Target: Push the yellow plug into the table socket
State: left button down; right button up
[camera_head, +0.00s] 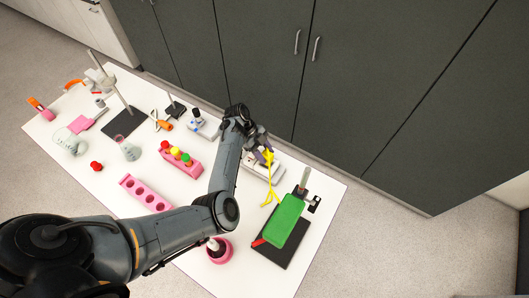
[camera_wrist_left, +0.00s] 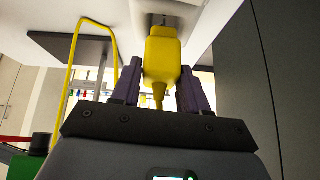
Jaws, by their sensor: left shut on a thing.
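The yellow plug (camera_wrist_left: 162,62) is between the purple fingers of my left gripper (camera_wrist_left: 158,88), which is shut on it. In the head view the left gripper (camera_head: 264,157) is over the white table socket (camera_head: 262,170) at the table's far right part, and the yellow plug (camera_head: 268,155) shows beside the fingers. In the wrist view the plug's front end points at the dark slot of the white socket (camera_wrist_left: 196,12). The two are very close; I cannot tell how deep the prongs sit. The yellow cable (camera_head: 271,190) hangs toward the green device. My right gripper is not in view.
A green device (camera_head: 284,220) stands on a black plate (camera_head: 270,251) just right of the socket. A pink rack with coloured caps (camera_head: 168,150), an empty pink rack (camera_head: 145,193) and a pink cup (camera_head: 228,249) stand to the left. Dark cabinets (camera_head: 260,50) stand behind the table.

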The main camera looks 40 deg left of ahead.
pick_arm(q)
jog(key=shift+p, duration=0.3)
jog(key=shift+f+b, duration=0.55)
jog(key=shift+f, duration=0.35)
dwell(0.4)
dwell(0.6)
jog(key=shift+f, duration=0.25)
jog(key=shift+c, duration=2.4)
grip_release()
jog(key=shift+r, duration=0.1)
